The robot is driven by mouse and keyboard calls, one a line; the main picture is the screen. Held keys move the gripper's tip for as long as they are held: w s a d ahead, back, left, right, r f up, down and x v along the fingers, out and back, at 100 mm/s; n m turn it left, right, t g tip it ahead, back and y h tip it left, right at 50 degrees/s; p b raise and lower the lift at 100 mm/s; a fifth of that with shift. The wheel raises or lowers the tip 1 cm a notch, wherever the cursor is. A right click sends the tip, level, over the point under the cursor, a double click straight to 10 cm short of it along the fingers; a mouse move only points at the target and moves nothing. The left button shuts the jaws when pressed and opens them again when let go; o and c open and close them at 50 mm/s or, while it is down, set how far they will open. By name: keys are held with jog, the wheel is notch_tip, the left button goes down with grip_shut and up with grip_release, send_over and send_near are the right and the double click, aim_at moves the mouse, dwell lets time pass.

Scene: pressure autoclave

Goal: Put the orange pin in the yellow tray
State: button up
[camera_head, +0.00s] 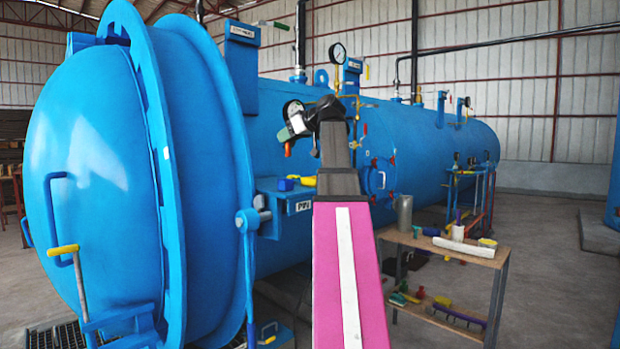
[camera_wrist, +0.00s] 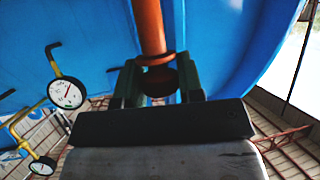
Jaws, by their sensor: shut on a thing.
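My gripper (camera_wrist: 159,82) is shut on the orange pin (camera_wrist: 150,28) in the wrist view. The pin's collar sits at the green fingertips and its shaft runs away toward the top of the picture. In the head view my gripper (camera_head: 290,133) is up in front of the blue vessel, left of my arm's dark wrist. A small reddish-orange bit of the pin (camera_head: 288,149) shows below it. A small yellow item (camera_head: 303,181) lies below the gripper on a blue bracket labelled PPI; I cannot tell whether it is the yellow tray.
The large blue autoclave (camera_head: 430,135) fills the background, with its round door (camera_head: 95,170) at left. Gauges and pipes stand near the gripper. A wooden table (camera_head: 445,250) at right holds a grey cylinder (camera_head: 404,213) and several small items, with more on its lower shelf.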

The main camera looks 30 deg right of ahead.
jog(key=w+d, duration=0.3)
jog(key=w, duration=0.5)
jog(key=shift+w+d+f, duration=0.25)
jog(key=shift+d+f, duration=1.6)
jog(key=shift+d, duration=0.1)
jog(key=shift+w+d+f, duration=0.3)
jog(key=shift+d+f, duration=1.6)
jog(key=shift+d, duration=0.1)
jog(key=shift+w+d+f, duration=0.25)
jog(key=shift+d+f, duration=1.6)
jog(key=shift+d, duration=0.1)
jog(key=shift+f, duration=0.15)
jog(key=o, duration=1)
jog(key=shift+c, duration=0.2)
jog(key=shift+s+r, duration=0.1)
jog(key=shift+r, duration=0.1)
jog(key=v, duration=1.1)
jog(key=shift+s+d+r, duration=0.15)
jog(key=shift+s+d, duration=0.1)
jog(key=shift+s, duration=0.05)
